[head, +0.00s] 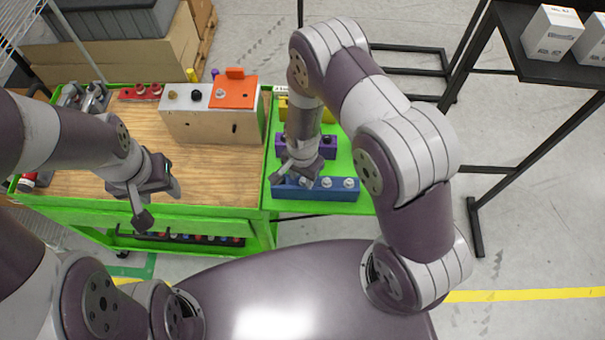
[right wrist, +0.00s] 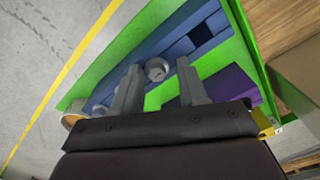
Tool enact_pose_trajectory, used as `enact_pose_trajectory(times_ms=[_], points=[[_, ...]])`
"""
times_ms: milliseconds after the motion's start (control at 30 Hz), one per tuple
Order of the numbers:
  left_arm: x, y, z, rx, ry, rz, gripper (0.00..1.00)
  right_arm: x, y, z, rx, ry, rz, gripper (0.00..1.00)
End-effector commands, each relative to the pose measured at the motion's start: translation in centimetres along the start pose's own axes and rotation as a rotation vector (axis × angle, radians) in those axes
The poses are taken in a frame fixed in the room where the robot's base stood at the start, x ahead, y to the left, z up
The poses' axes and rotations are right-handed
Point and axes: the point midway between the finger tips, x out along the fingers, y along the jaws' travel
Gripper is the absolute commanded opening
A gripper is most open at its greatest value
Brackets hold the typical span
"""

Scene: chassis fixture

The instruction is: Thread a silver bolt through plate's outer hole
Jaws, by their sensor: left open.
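A blue block (head: 290,192) on the green surface holds silver bolts (head: 326,182) standing in a row. My right gripper (head: 293,179) is low over the left part of this block. In the right wrist view its two fingers (right wrist: 158,85) are apart, with a silver bolt head (right wrist: 157,69) between them; no clear contact shows. My left gripper (head: 158,204) is open and empty over the cart's front edge. An orange plate (head: 240,95) lies on top of a wooden box fixture, beside a pale top section.
A purple block (head: 328,147) and a yellow block (head: 325,116) stand behind the blue one, partly hidden by my right arm. Red parts (head: 140,92) and metal parts (head: 90,97) sit at the back left. The wooden worktop (head: 200,175) before the fixture is clear.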

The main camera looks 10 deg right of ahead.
Motion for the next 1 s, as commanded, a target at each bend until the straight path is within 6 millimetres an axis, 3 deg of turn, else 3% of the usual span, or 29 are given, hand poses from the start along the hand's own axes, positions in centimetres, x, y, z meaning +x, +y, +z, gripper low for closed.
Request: enact_pose_trajectory(times_ms=[33,100,133,433,1000], points=[[0.0,0.0,0.0,0.000,0.000,0.000,0.50,0.0,0.0,0.0,0.000,0.000,0.000,0.25],[0.0,0.0,0.0,0.000,0.000,0.000,0.50,0.0,0.0,0.0,0.000,0.000,0.000,0.02],[0.0,0.0,0.0,0.000,0.000,0.000,0.50,0.0,0.0,0.0,0.000,0.000,0.000,0.00],[-0.5,0.0,-0.1,0.000,0.000,0.000,0.50,-0.6,0.0,0.0,0.000,0.000,-0.001,0.00],[-5.6,0.0,-0.7,0.000,0.000,0.000,0.50,-6.8,0.0,0.0,0.000,0.000,0.000,0.00]])
